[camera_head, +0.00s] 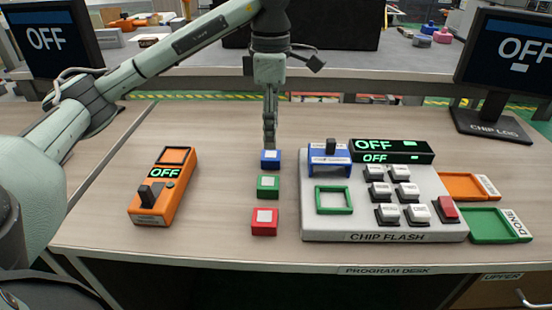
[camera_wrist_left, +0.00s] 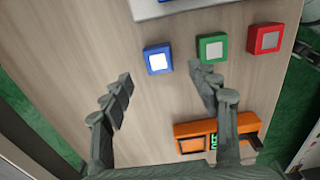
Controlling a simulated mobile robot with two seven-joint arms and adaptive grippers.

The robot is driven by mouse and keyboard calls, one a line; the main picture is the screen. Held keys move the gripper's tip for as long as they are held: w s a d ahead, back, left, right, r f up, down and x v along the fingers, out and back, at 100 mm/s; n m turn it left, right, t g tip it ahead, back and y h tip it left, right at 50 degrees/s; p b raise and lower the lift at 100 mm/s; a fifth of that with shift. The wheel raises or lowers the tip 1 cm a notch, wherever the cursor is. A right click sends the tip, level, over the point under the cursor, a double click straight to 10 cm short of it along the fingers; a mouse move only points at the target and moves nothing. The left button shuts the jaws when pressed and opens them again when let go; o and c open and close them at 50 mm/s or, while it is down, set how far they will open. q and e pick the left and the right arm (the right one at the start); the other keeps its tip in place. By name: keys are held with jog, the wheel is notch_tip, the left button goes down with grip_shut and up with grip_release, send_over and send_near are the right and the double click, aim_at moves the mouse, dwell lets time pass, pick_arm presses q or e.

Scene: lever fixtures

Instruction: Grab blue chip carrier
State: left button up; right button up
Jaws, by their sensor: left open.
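The blue chip carrier (camera_head: 270,159) is a small blue block with a white top, lying on the wooden desk at the back of a short row of chip carriers. My left gripper (camera_head: 269,144) points down over the desk just behind it in the head view. In the left wrist view, my left gripper (camera_wrist_left: 163,92) is open and empty. There the blue chip carrier (camera_wrist_left: 158,60) lies beyond the fingertips, roughly between their lines. I see no contact. My right gripper is out of view.
A green carrier (camera_head: 268,186) and a red carrier (camera_head: 264,221) lie in front of the blue one. An orange box with a lever (camera_head: 172,190) stands left. The chip flash fixture (camera_head: 400,226) stands right, with an orange tray (camera_head: 464,186) and a green tray (camera_head: 490,224) beyond.

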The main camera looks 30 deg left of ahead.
aim_at(271, 155)
pick_arm(q)
notch_tip(271, 155, down, 6)
jog(key=shift+a+f, duration=0.1)
jog(key=shift+a, duration=0.05)
jog(key=shift+c, duration=0.4)
jog(key=c, duration=0.9)
